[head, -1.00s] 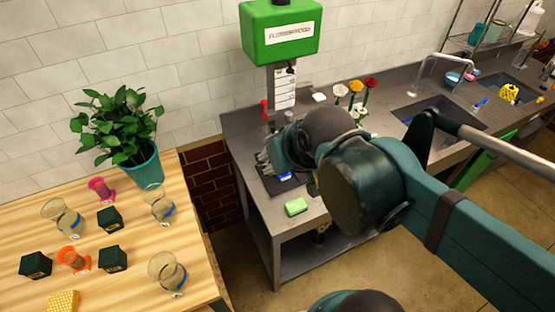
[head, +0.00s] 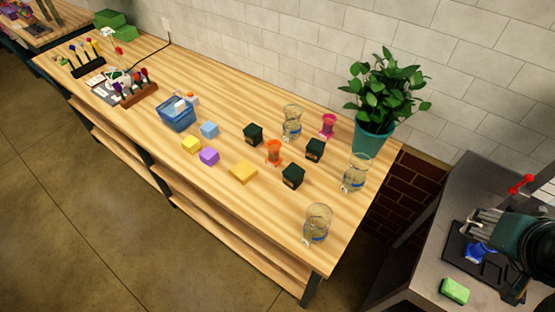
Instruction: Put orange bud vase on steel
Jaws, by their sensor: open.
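The orange bud vase (head: 274,152) stands upright on the wooden table, among small dark green boxes. The steel may be the grey counter (head: 412,276) at the lower right, where part of its top shows. My gripper (head: 476,250) is at the right edge, over a black tray on the grey counter, far from the orange vase. A blue item (head: 478,253) lies by the fingers; I cannot tell whether they touch it. The gripper is open.
Dark green boxes (head: 253,134), clear glass vases (head: 318,224) and a pink vase (head: 328,125) stand near the orange vase. A potted plant (head: 372,138) is at the table's right end. A gap separates table and counter. A green sponge (head: 455,291) lies on the counter.

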